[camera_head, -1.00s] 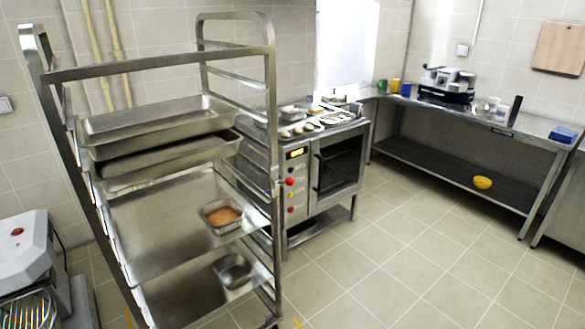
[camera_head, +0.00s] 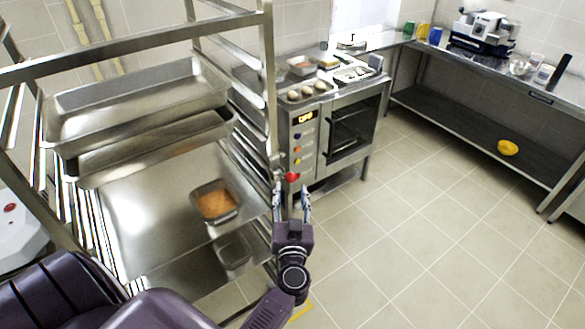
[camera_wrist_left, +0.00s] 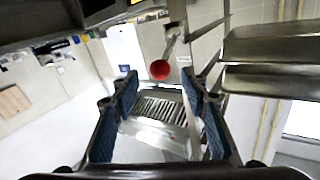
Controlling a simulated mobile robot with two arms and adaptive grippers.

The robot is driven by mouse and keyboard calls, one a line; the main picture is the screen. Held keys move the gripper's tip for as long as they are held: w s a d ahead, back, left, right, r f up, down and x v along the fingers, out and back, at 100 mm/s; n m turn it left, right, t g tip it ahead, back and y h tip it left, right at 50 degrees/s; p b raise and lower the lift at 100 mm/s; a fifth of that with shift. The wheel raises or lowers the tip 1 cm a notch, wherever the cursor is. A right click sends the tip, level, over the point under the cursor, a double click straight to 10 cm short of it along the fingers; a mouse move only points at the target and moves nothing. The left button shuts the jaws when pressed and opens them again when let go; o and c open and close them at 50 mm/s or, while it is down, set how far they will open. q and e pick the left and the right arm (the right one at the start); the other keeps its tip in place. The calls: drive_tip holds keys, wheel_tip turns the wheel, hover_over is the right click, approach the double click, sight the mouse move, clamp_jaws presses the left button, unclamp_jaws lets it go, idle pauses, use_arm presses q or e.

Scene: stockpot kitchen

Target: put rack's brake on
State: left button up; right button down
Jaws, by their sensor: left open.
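The tall steel rack (camera_head: 270,90) stands at the left in the head view, with trays on its runners. A lever with a red ball knob (camera_head: 292,177) sticks out from its right front post, and I take this to be the brake. My left gripper (camera_head: 292,190) is open and empty, its fingers pointing at the knob. In the left wrist view the red knob (camera_wrist_left: 160,70) shows between and just beyond the blue-padded fingertips (camera_wrist_left: 159,82). I see no contact with it. My right gripper is not in view.
An oven (camera_head: 350,125) with a control panel and trays on top stands behind the rack's right side. A steel table (camera_head: 480,75) runs along the right. A yellow bowl (camera_head: 508,147) sits on its lower shelf. The tiled floor (camera_head: 420,230) is clear.

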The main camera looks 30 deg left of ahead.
sight(291, 181)
use_arm(q)
drive_tip(key=x, duration=0.4)
drive_tip(key=shift+r, duration=0.25)
drive_tip(key=shift+w+a+f, duration=0.3)
drive_tip(key=shift+w+a, duration=0.3)
drive_tip(key=shift+w, duration=0.25)
drive_tip(key=shift+w+a, duration=0.1)
drive_tip(key=shift+w, duration=0.05)
drive_tip(key=shift+r, duration=0.1)
drive_tip(key=c, duration=1)
clamp_jaws()
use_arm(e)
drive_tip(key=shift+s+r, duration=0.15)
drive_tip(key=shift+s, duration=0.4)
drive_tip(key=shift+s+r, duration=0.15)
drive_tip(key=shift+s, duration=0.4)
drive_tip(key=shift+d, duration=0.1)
